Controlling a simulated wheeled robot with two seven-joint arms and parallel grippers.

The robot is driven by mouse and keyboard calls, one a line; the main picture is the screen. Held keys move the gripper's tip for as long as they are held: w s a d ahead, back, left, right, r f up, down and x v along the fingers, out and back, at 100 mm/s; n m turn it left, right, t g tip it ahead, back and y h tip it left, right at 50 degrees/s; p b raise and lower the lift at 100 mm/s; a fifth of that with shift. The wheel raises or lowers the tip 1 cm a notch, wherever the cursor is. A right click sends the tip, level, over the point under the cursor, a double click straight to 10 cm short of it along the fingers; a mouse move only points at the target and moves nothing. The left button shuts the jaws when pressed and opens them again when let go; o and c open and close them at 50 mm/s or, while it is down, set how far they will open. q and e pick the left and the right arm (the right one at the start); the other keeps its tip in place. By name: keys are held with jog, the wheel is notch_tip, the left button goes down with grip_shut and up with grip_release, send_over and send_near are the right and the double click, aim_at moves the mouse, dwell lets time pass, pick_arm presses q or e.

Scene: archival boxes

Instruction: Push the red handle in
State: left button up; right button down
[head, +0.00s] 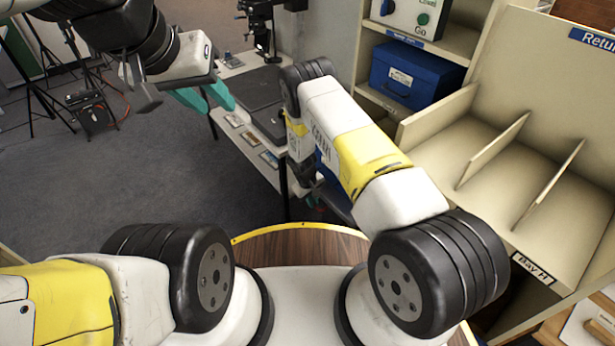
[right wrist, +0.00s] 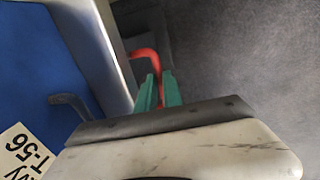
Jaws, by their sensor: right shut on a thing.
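The red handle (right wrist: 146,54) shows in the right wrist view as a bent red bar beside a pale upright edge. Its lower part runs down between the teal fingertips of my right gripper (right wrist: 159,92), which is shut on it. My left gripper (head: 206,96) hangs at the upper left of the head view. Its teal fingers are apart and empty, well away from the handle.
A blue surface (right wrist: 45,55) with a dark pull and a T-56 label (right wrist: 22,150) lies left of the handle. A table (head: 247,135) stands beyond my right arm. Shelves with a blue box (head: 412,75) and an empty divided bay (head: 500,175) stand at right.

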jog(key=shift+w+d, duration=0.15)
jog(key=shift+d, duration=0.05)
jog(key=c, duration=1.5)
grip_release()
notch_tip(320, 180, up, 8)
jog(key=a, duration=0.1)
jog(key=shift+s+f, duration=0.15)
jog(key=shift+s, duration=0.3)
jog(key=shift+a, duration=0.1)
